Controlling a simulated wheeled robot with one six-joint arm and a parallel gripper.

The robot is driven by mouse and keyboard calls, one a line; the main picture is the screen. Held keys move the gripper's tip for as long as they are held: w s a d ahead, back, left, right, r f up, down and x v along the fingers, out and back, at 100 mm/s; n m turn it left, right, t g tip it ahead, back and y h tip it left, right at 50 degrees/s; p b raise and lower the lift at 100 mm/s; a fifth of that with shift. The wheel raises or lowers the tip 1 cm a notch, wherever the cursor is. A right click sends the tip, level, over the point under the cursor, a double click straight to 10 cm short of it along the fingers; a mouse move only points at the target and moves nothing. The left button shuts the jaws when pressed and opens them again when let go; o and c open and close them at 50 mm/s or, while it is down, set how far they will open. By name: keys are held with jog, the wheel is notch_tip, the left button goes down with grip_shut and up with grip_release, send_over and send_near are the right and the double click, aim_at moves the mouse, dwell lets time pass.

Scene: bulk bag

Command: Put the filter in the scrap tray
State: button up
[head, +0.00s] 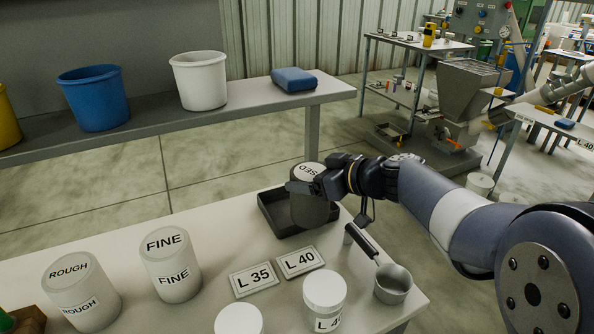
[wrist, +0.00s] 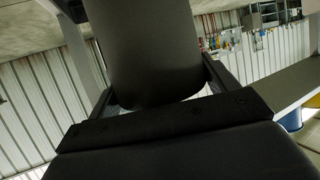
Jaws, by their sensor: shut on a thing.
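The filter held by my gripper is a dark grey cylinder (head: 309,208) with a light top marked "USED". It also fills the upper middle of the wrist view (wrist: 152,45). My gripper (head: 306,186) is shut on it near its top, coming in from the right. The scrap tray, a black shallow tray (head: 270,220), lies on the light table. The filter is upright at the tray, over or in its right part; I cannot tell if its bottom touches the tray floor.
White FINE (head: 170,266) and ROUGH (head: 82,293) filters stand at left. Plates L 35 (head: 254,278) and L 40 (head: 300,261), a white jar (head: 324,299) and a metal scoop (head: 392,284) are in front. A shelf with buckets (head: 94,98) stands behind.

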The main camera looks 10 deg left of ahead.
jog(key=shift+w+a+f, duration=0.55)
jog(key=shift+w+a, duration=0.15)
jog(key=shift+w, duration=0.25)
jog(key=shift+w+a+f, duration=0.6)
jog(key=shift+w+a, duration=0.15)
jog(key=shift+w, duration=0.2)
jog(key=shift+w+a+f, duration=0.55)
jog(key=shift+w+a, duration=0.15)
jog(key=shift+w, duration=0.25)
jog(key=shift+f, duration=0.2)
jog(key=o, duration=1.4)
jog(key=shift+c, duration=0.2)
jog(key=shift+r, duration=0.15)
jog(key=v, duration=1.2)
jog(key=shift+s, duration=0.1)
